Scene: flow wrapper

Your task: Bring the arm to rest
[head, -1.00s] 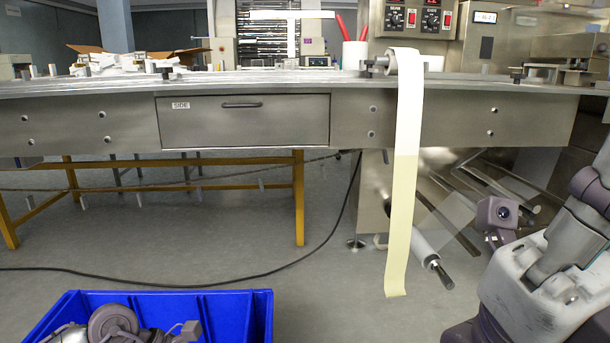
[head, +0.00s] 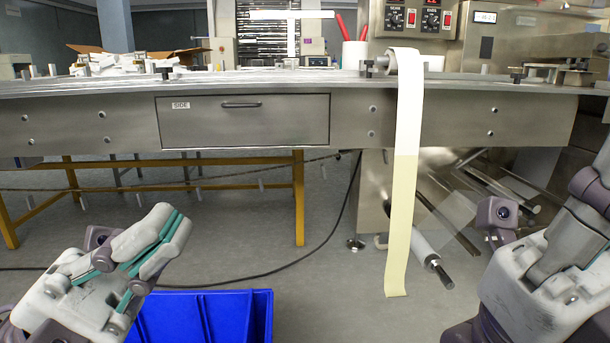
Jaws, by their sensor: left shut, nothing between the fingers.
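My left gripper (head: 172,222) is in the lower left of the head view. It has pale grey fingers with green inner pads. The fingers are closed together with nothing between them and point up and to the right. The gripper is in open space in front of the bench, overlapping the left part of the blue bin in the picture. Part of my right arm shows at the lower right edge, but its fingers are not visible.
A blue bin (head: 258,312) stands at the bottom. A steel bench (head: 80,125) with a drawer (head: 245,125) spans the view. A long pale film strip (head: 402,200) hangs from a roll (head: 407,60) on the bench. A black cable crosses the floor (head: 330,270).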

